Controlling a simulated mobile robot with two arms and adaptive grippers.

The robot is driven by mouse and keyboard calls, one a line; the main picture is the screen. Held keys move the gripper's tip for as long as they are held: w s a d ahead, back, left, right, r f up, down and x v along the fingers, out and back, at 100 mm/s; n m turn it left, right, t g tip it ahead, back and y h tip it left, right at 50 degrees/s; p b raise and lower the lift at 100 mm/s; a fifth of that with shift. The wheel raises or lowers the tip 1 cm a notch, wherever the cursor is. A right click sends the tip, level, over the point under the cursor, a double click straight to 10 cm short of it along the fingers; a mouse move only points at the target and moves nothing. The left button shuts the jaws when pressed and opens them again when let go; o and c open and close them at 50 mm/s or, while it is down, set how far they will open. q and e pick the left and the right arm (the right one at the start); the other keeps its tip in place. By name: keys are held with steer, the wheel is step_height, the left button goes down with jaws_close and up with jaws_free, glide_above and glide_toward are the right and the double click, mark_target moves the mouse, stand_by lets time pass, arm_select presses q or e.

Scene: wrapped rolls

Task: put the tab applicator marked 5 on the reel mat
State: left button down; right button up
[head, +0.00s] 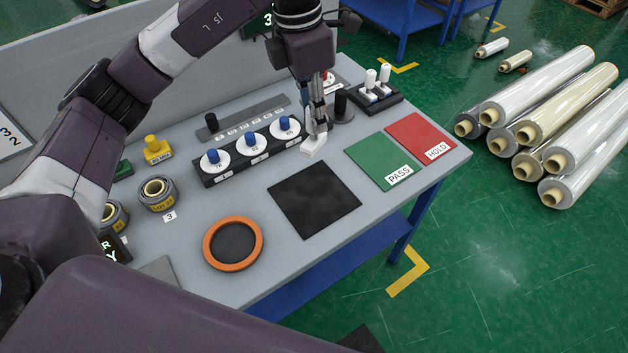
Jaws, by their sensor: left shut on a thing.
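My left gripper (316,124) points down over the table, shut on a small white piece, which looks like a tab applicator (313,147). No number on it can be read. It hangs near the back edge of a black square mat (315,200). A round dark pad with an orange rim (207,244) lies to the left of that mat. Both are bare; no label shows which is the reel mat. Two white applicator-like pieces (370,78) stand in a black rack behind to the right. My right gripper is not in view.
A black holder (255,157) with blue-knobbed white discs stands left of the gripper. Dark tape rolls (157,194) and a yellow-knobbed piece (156,149) are farther left. Green PASS (377,160) and red HOLD (420,134) mats lie right. Wrapped rolls (560,125) are on the floor.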

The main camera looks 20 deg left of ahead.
arm_select(q)
step_height(320, 180, down, 17)
steer(key=p, duration=0.4)
steer(key=shift+f, duration=0.15)
steer(key=shift+f+b, duration=0.2)
steer(key=shift+b, duration=0.1)
steer(key=c, duration=1.7)
jaws_free()
steer(key=shift+c, duration=0.2)
steer(key=shift+r, duration=0.15)
